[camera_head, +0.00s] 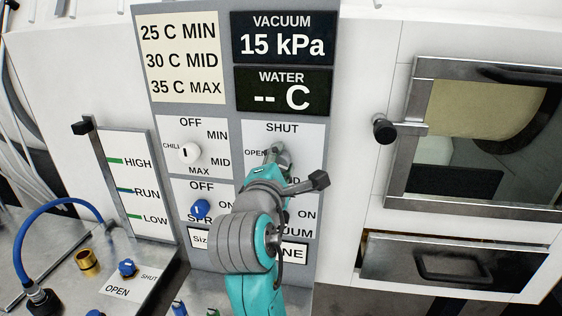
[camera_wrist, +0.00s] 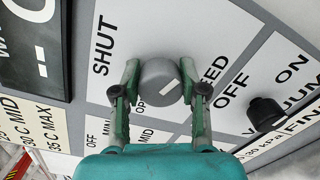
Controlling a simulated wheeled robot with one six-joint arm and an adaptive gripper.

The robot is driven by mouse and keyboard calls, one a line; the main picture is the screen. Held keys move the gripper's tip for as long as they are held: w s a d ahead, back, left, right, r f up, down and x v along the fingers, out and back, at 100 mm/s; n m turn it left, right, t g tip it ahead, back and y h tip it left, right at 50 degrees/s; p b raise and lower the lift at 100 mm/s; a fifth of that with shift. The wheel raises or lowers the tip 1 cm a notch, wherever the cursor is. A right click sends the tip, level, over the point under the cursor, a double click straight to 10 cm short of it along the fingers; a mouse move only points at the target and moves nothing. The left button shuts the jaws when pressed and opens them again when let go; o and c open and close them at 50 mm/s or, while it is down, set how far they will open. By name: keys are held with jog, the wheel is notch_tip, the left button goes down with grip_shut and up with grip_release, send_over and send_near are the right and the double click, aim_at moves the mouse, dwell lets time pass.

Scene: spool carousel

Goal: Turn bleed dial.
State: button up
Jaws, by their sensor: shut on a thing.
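The bleed dial (camera_wrist: 158,78) is a round grey knob with a white mark, on a white plate lettered SHUT and OPEN. In the wrist view the white mark lies low and right of the knob's middle, away from the SHUT lettering. My gripper (camera_wrist: 160,66) has one finger on each side of the dial and is shut on it. In the head view my gripper (camera_head: 280,158) reaches the plate below SHUT, and my arm hides most of the dial there.
The vacuum display (camera_head: 283,38) reads 15 kPa, and the water display (camera_head: 283,89) reads "-- C". Close by are the white chiller dial (camera_head: 190,152), a blue dial (camera_head: 200,209) and a black vacuum knob (camera_wrist: 265,113). A windowed door (camera_head: 398,140) is at right.

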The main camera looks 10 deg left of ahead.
jog(key=shift+n, duration=0.4)
jog(key=o, duration=1.1)
jog(key=shift+o, duration=0.2)
jog(key=s, duration=1.2)
jog(key=shift+a, duration=0.45)
